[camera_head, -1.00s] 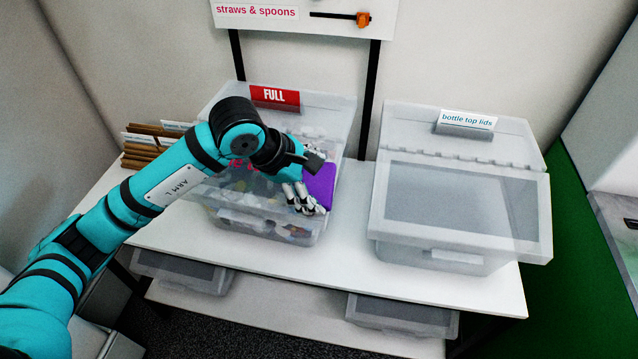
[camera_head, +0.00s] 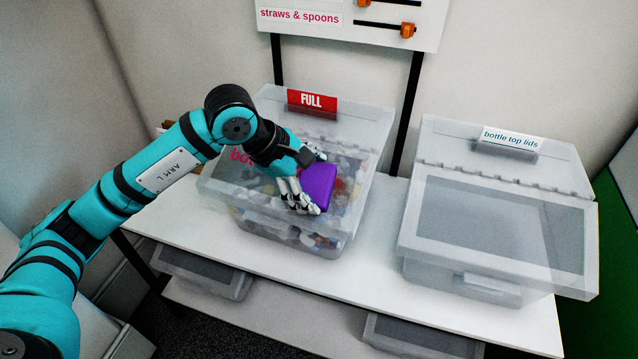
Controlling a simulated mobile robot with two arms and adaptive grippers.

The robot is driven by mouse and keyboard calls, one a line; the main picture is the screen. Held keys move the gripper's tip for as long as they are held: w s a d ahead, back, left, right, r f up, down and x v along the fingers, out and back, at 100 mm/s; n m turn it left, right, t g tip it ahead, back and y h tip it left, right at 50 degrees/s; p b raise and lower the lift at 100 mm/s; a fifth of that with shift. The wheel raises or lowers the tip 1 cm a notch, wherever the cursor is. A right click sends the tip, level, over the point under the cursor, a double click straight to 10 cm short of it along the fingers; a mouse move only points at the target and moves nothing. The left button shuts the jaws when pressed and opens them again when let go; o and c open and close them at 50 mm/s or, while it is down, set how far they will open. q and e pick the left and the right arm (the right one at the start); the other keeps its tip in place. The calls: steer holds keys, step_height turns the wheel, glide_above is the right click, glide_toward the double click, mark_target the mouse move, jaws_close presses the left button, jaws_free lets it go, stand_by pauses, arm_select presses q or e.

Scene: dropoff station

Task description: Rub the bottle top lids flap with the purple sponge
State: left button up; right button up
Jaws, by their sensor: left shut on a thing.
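My left gripper (camera_head: 312,180) is shut on the purple sponge (camera_head: 319,186) and holds it over the front of the left bin. The bottle top lids bin (camera_head: 436,266) stands on the right of the table, a clear box with a label (camera_head: 511,141) on its back part. Its hinged flap (camera_head: 493,231) lies over the front and top. The sponge is well to the left of this flap and apart from it. My right gripper is not in view.
The left clear bin (camera_head: 243,226) holds many small coloured pieces and bears a red FULL sign (camera_head: 312,102). The white table (camera_head: 330,268) is bare between the bins. Black posts and a straws & spoons board (camera_head: 350,22) stand behind. Clear bins (camera_head: 205,272) sit below.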

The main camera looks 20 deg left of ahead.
mark_target(328, 173)
arm_select(q)
steer(key=shift+w+d+r, duration=0.1)
steer(key=shift+w+r, duration=0.15)
steer(key=shift+w, duration=0.4)
steer(key=shift+w+d+r, duration=0.1)
steer(key=shift+w+r, duration=0.15)
steer(key=shift+w, duration=0.35)
steer(key=shift+s+d+r+b, duration=0.1)
steer(key=shift+d+b, duration=0.2)
steer(key=shift+d, duration=1)
steer(key=shift+s+d+f+b, duration=0.15)
steer(key=shift+d+b, duration=0.1)
steer(key=shift+d, duration=1)
steer(key=shift+s+d+r+b, duration=0.15)
steer(key=shift+d+b, duration=0.15)
steer(key=shift+d, duration=1)
steer(key=shift+w+f+b, duration=0.1)
steer(key=shift+f+b, duration=0.1)
steer(key=shift+b, duration=0.35)
steer(key=shift+w+a+f+b, duration=0.15)
steer(key=shift+a+b, duration=0.55)
steer(key=shift+a, duration=0.7)
steer(key=shift+a+b, duration=0.55)
steer(key=shift+a, duration=0.95)
steer(key=shift+w+a+b, duration=0.1)
steer(key=shift+a+b, duration=0.2)
steer(key=shift+a, duration=0.8)
